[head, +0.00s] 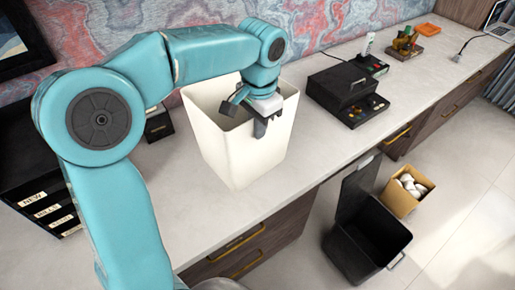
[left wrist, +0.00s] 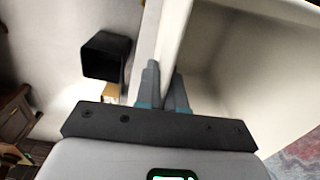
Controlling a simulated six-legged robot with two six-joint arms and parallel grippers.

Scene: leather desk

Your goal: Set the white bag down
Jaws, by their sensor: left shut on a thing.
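The white bag (head: 236,150) is a tall, open-topped, cream-white container at the middle of the desk (head: 190,215) in the head view. It looks upright, and its base is at or just over the desktop; I cannot tell whether it touches. My left gripper (head: 262,128) is at the bag's upper rim on the near right side, shut on it. In the left wrist view the two fingers (left wrist: 164,88) pinch the bag's wall (left wrist: 172,38), with the bag's hollow inside to the right. My right gripper is not in view.
A black box with an open tray (head: 345,92) stands right of the bag. A black organizer with labels (head: 40,170) is at the left. On the floor are an open black bin (head: 370,240) and a tan box with white items (head: 405,188). Bare desktop lies before the bag.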

